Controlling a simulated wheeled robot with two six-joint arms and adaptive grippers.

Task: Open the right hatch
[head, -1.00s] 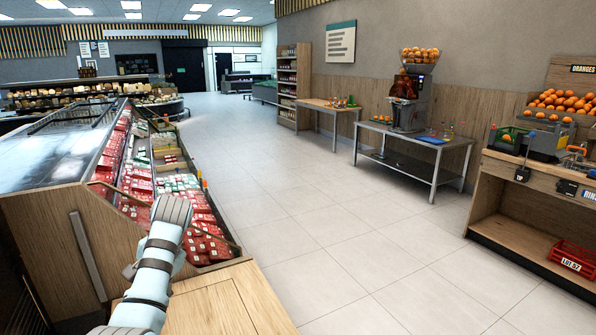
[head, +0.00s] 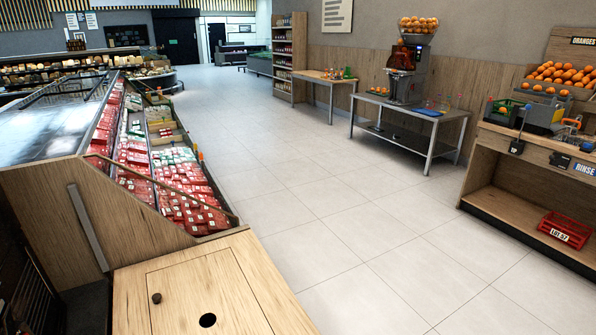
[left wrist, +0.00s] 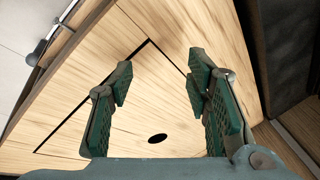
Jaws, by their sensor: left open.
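A wooden hatch panel (head: 195,287) lies in the top of the wooden cabinet at the bottom of the head view. Thin dark seams outline it and it looks flush and shut. It has a round dark hole (head: 207,320) and a small dark knob (head: 156,298). In the left wrist view the hatch panel (left wrist: 150,105) and its hole (left wrist: 158,138) show beyond my fingers. My left gripper (left wrist: 162,75) is open and empty, with green pads apart over the wood. It is out of the head view. My right gripper is in neither current view.
A display case (head: 88,215) with red packages adjoins the cabinet on the left. Open tiled floor (head: 330,220) lies to the right. A juicer (head: 406,75) stands on a metal table, and a wooden counter (head: 520,185) with oranges is at the right.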

